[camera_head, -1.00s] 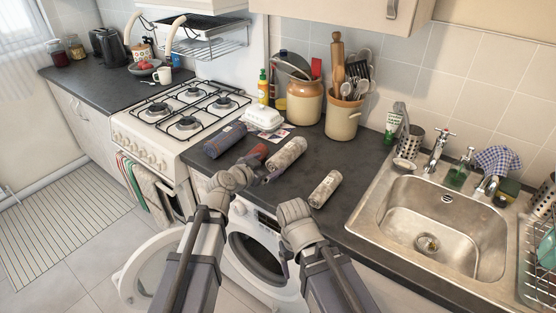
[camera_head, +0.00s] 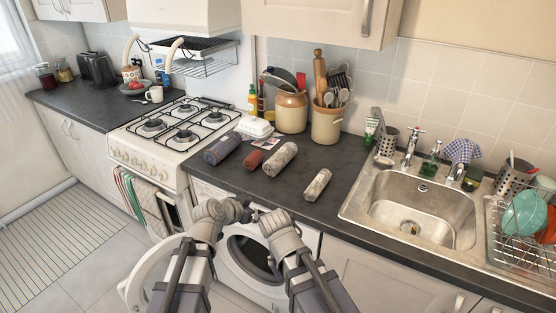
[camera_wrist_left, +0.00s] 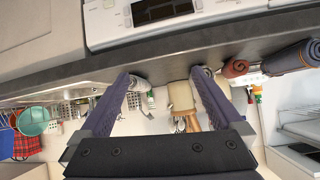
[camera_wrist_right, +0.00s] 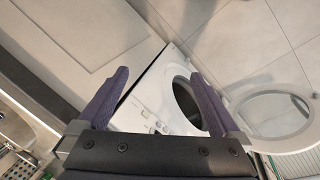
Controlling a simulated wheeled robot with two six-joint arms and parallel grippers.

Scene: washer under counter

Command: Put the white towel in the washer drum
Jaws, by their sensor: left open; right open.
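Two pale, patterned rolled towels lie on the dark counter: one (camera_head: 280,158) beside the rust roll, the other (camera_head: 317,185) nearer the front edge. I cannot tell which is the white towel. In the left wrist view both are partly hidden behind the fingers. The washer (camera_head: 285,285) stands under the counter with its door (camera_head: 150,272) swung open to the left; its drum opening (camera_head: 250,255) is partly covered by my arms. My left gripper (camera_head: 240,211) is open and empty before the counter edge. My right gripper (camera_head: 262,216) is open and empty beside it, above the drum opening.
A rust roll (camera_head: 250,160) and a blue-grey roll (camera_head: 222,149) lie left of the pale towels. The stove (camera_head: 180,125) is on the left, the sink (camera_head: 410,212) on the right. A butter dish (camera_head: 255,127) and crocks stand behind. The counter between rolls and sink is clear.

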